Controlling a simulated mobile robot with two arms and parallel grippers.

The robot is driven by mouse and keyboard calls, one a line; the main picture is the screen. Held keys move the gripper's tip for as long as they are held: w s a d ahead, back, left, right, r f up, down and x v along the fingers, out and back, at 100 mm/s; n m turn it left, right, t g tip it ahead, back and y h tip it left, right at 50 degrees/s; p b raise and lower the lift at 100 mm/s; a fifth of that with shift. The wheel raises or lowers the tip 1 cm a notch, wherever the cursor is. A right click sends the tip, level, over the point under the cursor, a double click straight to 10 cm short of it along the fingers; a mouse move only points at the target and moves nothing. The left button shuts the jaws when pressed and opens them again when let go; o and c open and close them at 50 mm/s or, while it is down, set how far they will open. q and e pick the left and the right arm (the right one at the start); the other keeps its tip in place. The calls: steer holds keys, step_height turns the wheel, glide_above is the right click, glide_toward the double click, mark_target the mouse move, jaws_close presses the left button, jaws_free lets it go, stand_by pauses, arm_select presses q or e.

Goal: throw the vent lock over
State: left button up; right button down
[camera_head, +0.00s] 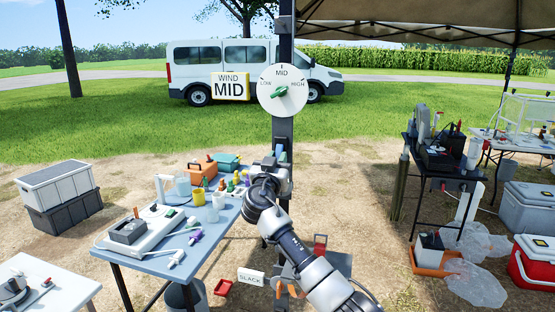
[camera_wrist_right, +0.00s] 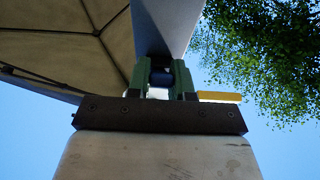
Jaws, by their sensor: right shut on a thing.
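My right arm reaches up from the bottom of the head view to the dark post. My right gripper (camera_head: 281,157) is at the post, below the round dial. In the right wrist view its green fingers (camera_wrist_right: 160,82) are closed around a small part at the post, which I take to be the vent lock (camera_wrist_right: 160,77). Only a dark blue and pale bit of it shows between the fingers, so I cannot tell which way it lies. My left gripper is not in view.
The dial (camera_head: 282,90) has a green pointer, beside a yellow "WIND MID" sign (camera_head: 231,86). A blue-grey table (camera_head: 165,262) with bottles and instruments stands left of the post. A black table (camera_head: 437,170) and coolers stand right. A "SLACK" sign (camera_head: 251,277) is low down.

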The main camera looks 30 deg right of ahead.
mark_target(278, 152)
steer(key=shift+s+a+r+g+y+p, duration=0.15)
steer(key=shift+a+r+g+y+p, duration=0.15)
steer(key=shift+y+p, duration=0.35)
steer(key=r+g+y+p, duration=0.1)
steer(key=p, duration=0.1)
steer(key=g+y+p, duration=0.1)
steer(key=y+p, duration=0.1)
steer(key=p, duration=0.1)
steer(key=r+g+y+p, duration=0.1)
steer(key=g+p, duration=0.1)
steer(key=shift+s+a+r+y, duration=0.3)
steer(key=shift+s+a+y, duration=0.05)
steer(key=shift+a, duration=0.05)
steer(key=shift+r+g+y+p, duration=0.15)
steer(key=shift+g+y+p, duration=0.35)
steer(key=shift+p, duration=0.25)
steer(key=shift+r+g+y+p, duration=0.2)
steer(key=shift+g+y+p, duration=0.25)
steer(key=shift+g+y, duration=0.2)
steer(key=c, duration=1)
jaws_free()
steer(key=shift+s, duration=0.1)
